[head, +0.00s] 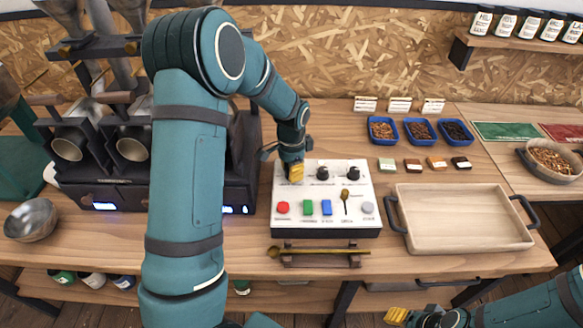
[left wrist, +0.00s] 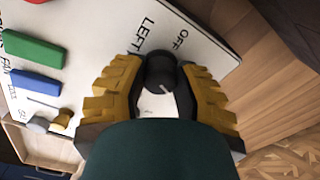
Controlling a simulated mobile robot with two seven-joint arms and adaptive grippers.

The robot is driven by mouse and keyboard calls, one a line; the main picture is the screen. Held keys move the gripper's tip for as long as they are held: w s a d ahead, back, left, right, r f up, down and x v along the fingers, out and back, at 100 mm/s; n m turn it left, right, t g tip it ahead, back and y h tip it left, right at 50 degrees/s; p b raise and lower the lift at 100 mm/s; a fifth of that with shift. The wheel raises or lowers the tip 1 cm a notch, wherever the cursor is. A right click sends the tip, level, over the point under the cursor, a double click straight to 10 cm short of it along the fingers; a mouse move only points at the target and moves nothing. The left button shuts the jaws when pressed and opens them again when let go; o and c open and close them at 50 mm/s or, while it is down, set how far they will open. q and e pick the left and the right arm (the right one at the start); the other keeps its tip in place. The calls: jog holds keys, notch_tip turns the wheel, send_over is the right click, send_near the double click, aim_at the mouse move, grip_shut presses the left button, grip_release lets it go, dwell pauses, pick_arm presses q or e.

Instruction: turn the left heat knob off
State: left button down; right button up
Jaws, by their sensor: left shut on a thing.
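The white control panel (head: 330,189) lies on the table in front of my left arm. My left gripper (head: 295,176) comes down on its back left corner and hides the left heat knob in the head view. In the left wrist view the left heat knob (left wrist: 160,72) is black and round, with a pale pointer line, beside the printed words LEFT and OFF. The yellow fingers of my left gripper (left wrist: 161,85) are shut on it from both sides. The pointer line does not face the OFF label. My right gripper (head: 396,315) is low at the bottom right, away from the panel.
Two more black knobs (head: 353,173) sit to the right on the panel, with a red button (head: 282,207), green and blue switches and a small lever in front. A wooden tray (head: 462,246) stands right of the panel. A dark roaster is close on the left.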

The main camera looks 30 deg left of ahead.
pick_arm(q)
jog(key=n+p, duration=0.1)
jog(key=n, duration=0.5)
jog(key=shift+s+n+p, duration=0.1)
jog(key=shift+n+p, duration=0.35)
jog(key=shift+n, duration=0.65)
jog(key=n+p, duration=0.1)
jog(key=n, duration=0.1)
jog(key=shift+n, duration=0.4)
jog(key=n+p, duration=0.2)
jog(key=n, duration=0.4)
jog(key=n+p, duration=0.2)
jog(key=n, duration=0.3)
jog(key=shift+f+p, duration=0.1)
jog(key=shift+p, duration=0.25)
jog(key=c, duration=0.6)
grip_release()
